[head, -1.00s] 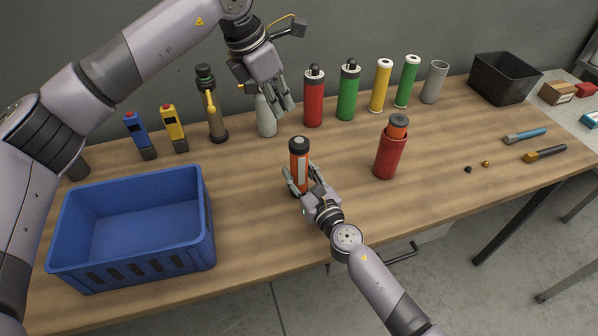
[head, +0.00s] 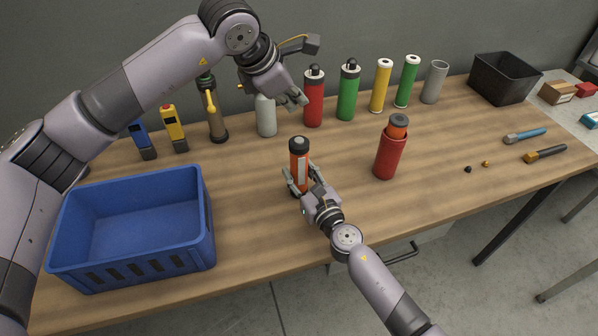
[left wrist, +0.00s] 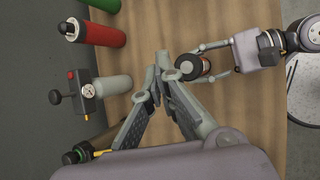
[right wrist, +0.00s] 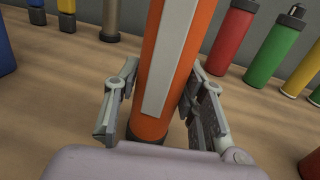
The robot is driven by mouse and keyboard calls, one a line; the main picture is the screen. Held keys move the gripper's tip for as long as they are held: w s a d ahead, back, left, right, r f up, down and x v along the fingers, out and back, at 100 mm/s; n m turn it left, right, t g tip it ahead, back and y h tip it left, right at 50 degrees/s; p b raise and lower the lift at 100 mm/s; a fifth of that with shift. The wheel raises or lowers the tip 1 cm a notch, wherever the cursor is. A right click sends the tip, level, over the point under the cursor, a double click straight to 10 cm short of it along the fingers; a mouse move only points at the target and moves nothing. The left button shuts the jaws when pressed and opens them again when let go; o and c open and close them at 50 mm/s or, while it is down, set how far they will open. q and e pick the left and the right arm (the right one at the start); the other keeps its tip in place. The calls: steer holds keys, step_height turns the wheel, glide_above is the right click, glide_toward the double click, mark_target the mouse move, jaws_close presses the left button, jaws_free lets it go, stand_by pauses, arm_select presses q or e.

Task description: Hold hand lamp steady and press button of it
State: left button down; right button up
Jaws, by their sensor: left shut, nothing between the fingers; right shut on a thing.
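The hand lamp (head: 300,155) is an orange cylinder with a black top and a pale strip, standing upright on the table in the head view. My right gripper (head: 302,185) is shut on its lower body; in the right wrist view the fingers lie on both sides of the lamp (right wrist: 178,60). My left gripper (head: 296,99) is shut and empty, above and behind the lamp. In the left wrist view the lamp's round dark top (left wrist: 190,67) shows beside the left fingertips (left wrist: 164,70). I cannot make out the button.
A blue crate (head: 70,240) stands at the left front. Several bottles and cylinders line the back, including a grey bottle (head: 266,118) and a red one (head: 314,100). A red holder (head: 388,158) with an orange cylinder stands right of the lamp. Table between them is clear.

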mark_target(302, 142)
arm_select(q)
steer(key=shift+s+d+f+m+t+h, duration=0.15)
steer(key=shift+d+f+m+t, duration=0.15)
steer(key=shift+f, duration=0.85)
steer(key=shift+w+d+f+m+t+h, duration=0.1)
steer(key=shift+d+f+m+t+h, duration=0.25)
steer(key=shift+f, duration=0.85)
steer(key=shift+s+d+f+m+t, duration=0.15)
steer(key=shift+f+t, duration=0.3)
steer(key=shift+f, duration=0.7)
steer(key=shift+w+d+f, duration=0.1)
steer(key=shift+f, duration=0.3)
steer(key=shift+f, duration=0.15)
steer(key=shift+r, duration=0.6)
step_height(302, 142, up, 6)
